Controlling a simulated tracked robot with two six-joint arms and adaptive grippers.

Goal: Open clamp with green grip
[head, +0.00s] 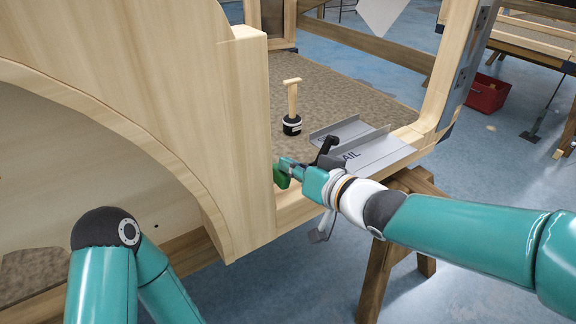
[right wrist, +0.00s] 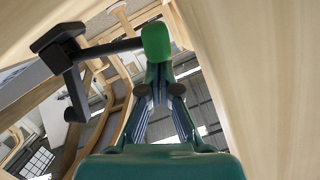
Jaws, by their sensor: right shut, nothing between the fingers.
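The clamp's green grip (head: 281,178) is beside the wooden post, just left of my right gripper (head: 287,164) in the head view. In the right wrist view the green grip (right wrist: 156,42) sits at the end of a black bar just beyond the tips of my right gripper (right wrist: 158,74). The black clamp body (right wrist: 62,50) is to the left there. My right gripper is shut with nothing between its fingers. Whether it touches the grip I cannot tell. My left gripper is out of the head view; only part of my left arm shows.
A large wooden frame (head: 150,75) with a post fills the left. A grey metal rail (head: 375,155) lies on the frame's edge. A wooden-handled tool (head: 292,108) stands on the brown floor panel. A wooden trestle (head: 377,268) is below; a red crate (head: 487,94) stands far right.

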